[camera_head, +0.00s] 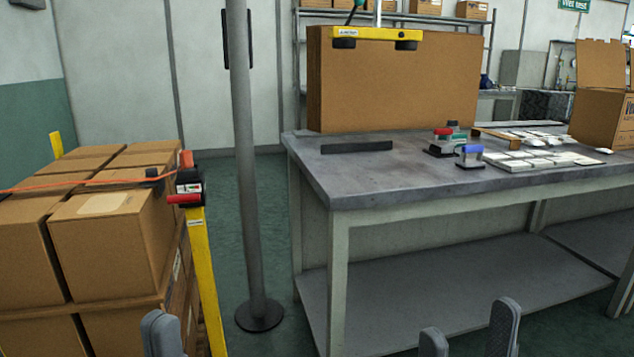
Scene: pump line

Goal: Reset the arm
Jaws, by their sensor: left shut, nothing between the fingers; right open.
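My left gripper (163,334) shows only its grey fingertips at the bottom edge, in front of the stacked cartons. It is shut and holds nothing. My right gripper (468,334) is at the bottom edge, right of the middle, in front of the table's lower shelf. Its two grey fingers stand apart with nothing between them. Both grippers are low in the view and apart from each other. The rest of both arms is out of view.
A grey worktable (390,185) carries a large cardboard box (400,85), small bottles or stamps (445,143) and white cards (540,160). Stacked cartons (105,240) with a yellow post (205,270) stand left. A grey pole (245,180) stands between.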

